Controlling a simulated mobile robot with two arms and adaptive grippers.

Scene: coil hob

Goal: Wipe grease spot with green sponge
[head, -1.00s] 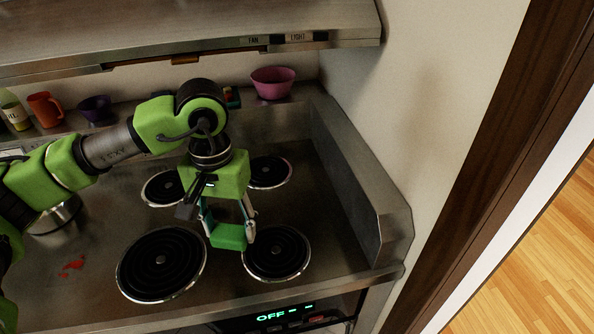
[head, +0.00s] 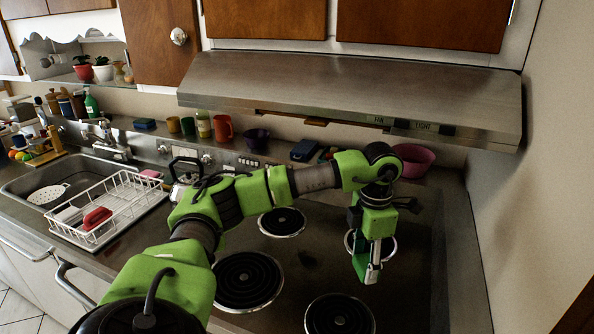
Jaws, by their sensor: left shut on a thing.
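My left gripper (head: 369,270) is over the right side of the hob, pointing down. It is shut on the green sponge (head: 359,266), which shows partly beside the fingers, near the back right coil (head: 389,246). I cannot tell whether the sponge touches the hob. A dark brownish spot (head: 307,258), which looks like the grease spot, lies on the hob surface between the coils, left of the gripper and apart from it. My right gripper is not in view.
Other coils are at back left (head: 282,222), front left (head: 248,281) and front right (head: 340,315). The range hood (head: 350,95) overhangs the back. A pink bowl (head: 413,160) and cups stand on the rear ledge. A dish rack (head: 110,208) stands at left. The wall bounds the right.

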